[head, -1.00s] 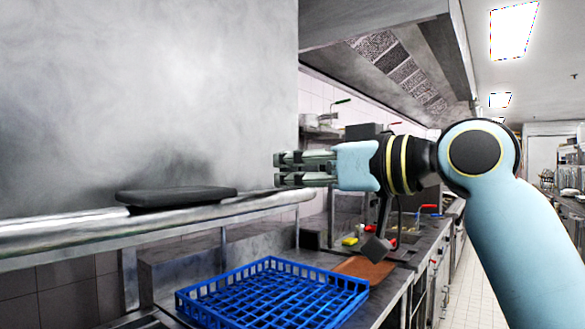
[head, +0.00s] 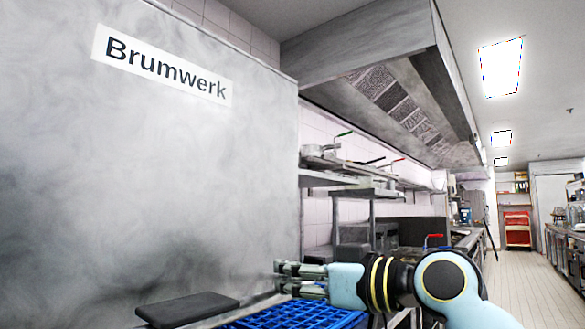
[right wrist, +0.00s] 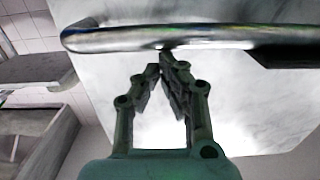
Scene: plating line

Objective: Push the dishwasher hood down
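The dishwasher hood (head: 130,170) is a large grey steel face with a "Brumwerk" label, at the left of the head view. Its front bar handle (head: 250,308) is mostly cut off at the bottom of the head view; it crosses the top of the right wrist view (right wrist: 200,38). My right gripper (head: 282,279) is level with the bar's right part. In the right wrist view its fingertips (right wrist: 161,65) meet with nothing between them, right at the bar's lower edge; I cannot tell if they touch it. My left gripper is not in view.
A black pad (head: 187,309) sits by the bar. A blue rack (head: 300,316) lies beyond it, low in the head view. Shelves (head: 365,190) and an extractor canopy (head: 400,95) stand behind on the right. The aisle floor (head: 525,275) is clear.

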